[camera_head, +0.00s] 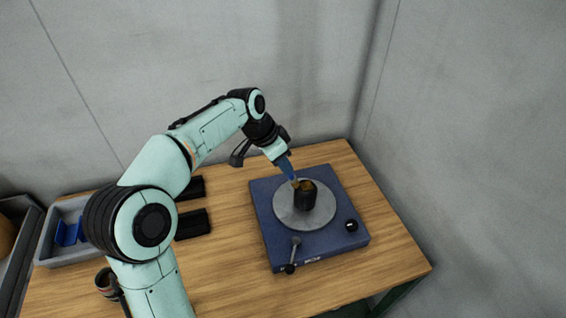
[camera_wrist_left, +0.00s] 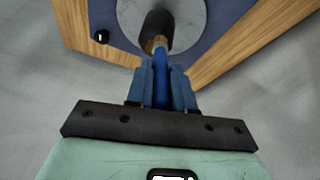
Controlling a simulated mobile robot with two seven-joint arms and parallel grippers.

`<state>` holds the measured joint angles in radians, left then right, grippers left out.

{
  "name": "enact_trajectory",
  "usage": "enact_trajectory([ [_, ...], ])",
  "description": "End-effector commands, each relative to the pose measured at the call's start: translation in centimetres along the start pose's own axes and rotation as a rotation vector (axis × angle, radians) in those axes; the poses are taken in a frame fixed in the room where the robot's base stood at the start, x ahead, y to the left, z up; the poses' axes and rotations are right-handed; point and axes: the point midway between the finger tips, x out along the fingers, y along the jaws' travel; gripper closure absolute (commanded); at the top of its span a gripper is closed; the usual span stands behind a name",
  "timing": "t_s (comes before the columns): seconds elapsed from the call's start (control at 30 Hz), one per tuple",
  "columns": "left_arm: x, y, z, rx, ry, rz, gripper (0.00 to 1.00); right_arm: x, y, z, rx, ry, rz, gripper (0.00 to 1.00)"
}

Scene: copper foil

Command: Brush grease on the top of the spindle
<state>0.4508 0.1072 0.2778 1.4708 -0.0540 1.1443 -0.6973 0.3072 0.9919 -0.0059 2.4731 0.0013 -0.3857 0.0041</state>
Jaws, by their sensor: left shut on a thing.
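The dark, upright spindle (camera_head: 305,201) stands in the middle of a round grey disc (camera_head: 285,212) on a blue base (camera_head: 266,221). Its top shows brownish in the head view. My left gripper (camera_head: 288,168) is just behind and left of the spindle top, pointing down. In the wrist view my left gripper (camera_wrist_left: 161,88) is shut on the blue handle of a brush (camera_wrist_left: 161,72). The brush's tan tip is at the spindle (camera_wrist_left: 157,26), at its top end; whether it touches is too small to tell. My right gripper is not in view.
The blue base has a small lever (camera_head: 293,257) at its front and a black knob (camera_head: 351,225) at its right. A grey tray (camera_head: 62,259), black blocks (camera_head: 191,224) and a small cup (camera_head: 105,281) are at the left. Walls stand behind and right of the wooden table (camera_head: 235,262).

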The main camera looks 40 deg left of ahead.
Motion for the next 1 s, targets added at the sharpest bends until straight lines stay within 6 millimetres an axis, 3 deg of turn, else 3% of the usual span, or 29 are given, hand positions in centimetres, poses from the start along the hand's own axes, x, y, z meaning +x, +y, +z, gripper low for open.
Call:
enact_trajectory([
  [0.3, -3.4, 0.2, -1.6, 0.002, 0.007, -0.003, 1.0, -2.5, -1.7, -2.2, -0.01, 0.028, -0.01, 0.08],
  [0.5, -4.9, 0.3, -2.1, 0.001, 0.005, -0.002, 1.0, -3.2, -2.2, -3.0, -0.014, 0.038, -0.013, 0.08],
  [0.87, -5.2, 0.4, -2.1, 0.0, 0.002, -0.001, 1.0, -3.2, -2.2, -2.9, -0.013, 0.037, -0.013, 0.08],
  [1.0, -6.1, 0.5, -2.5, 0.001, 0.004, -0.002, 1.0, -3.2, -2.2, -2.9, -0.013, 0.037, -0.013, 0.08],
])
